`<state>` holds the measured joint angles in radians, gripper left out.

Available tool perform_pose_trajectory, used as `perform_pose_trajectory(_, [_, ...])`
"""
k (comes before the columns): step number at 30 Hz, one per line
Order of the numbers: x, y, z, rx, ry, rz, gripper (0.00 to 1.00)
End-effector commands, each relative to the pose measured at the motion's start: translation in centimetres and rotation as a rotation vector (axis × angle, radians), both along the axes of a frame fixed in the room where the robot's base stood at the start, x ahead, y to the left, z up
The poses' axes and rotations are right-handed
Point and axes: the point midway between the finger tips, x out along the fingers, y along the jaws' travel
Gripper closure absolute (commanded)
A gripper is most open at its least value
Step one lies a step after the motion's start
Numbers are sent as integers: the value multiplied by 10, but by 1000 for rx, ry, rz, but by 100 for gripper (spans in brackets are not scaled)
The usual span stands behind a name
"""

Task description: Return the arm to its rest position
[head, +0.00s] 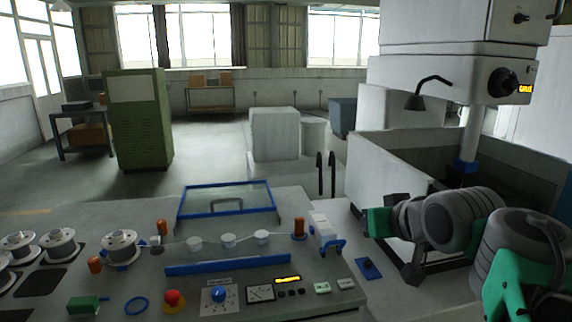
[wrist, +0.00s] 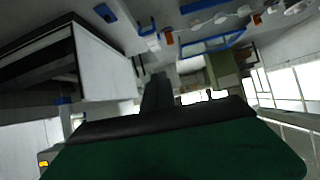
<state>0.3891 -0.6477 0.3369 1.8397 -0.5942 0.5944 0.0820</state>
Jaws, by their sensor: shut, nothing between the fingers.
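My arm (head: 463,217), grey with green parts, reaches in from the right edge in the head view. It is bent, with its end above the right side of the workbench and in front of the machine's white tank. My gripper (wrist: 158,80) shows in the wrist view as dark fingers close together beyond a dark green body. It is shut and empty. In the head view I cannot clearly make out its fingertips.
The bench has a control panel with a red stop button (head: 173,297), wire spools (head: 121,246), a blue-framed cover (head: 227,200) and a blue clamp (head: 332,245). The white tank (head: 388,160) and machine head (head: 455,75) stand close to my arm. Open floor lies behind.

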Motion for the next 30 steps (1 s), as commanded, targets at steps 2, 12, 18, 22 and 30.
perform_pose_trajectory(2, [-5, 5, -19, 3, 47, -6, 100])
perform_pose_trajectory(12, [-64, 20, -146, -17, 384, -65, 100])
perform_pose_trajectory(18, [-140, 23, -234, -84, 653, -108, 100])
perform_pose_trajectory(22, [-162, 19, -253, -107, 721, -124, 100])
perform_pose_trajectory(30, [-163, 18, -255, -108, 725, -127, 100])
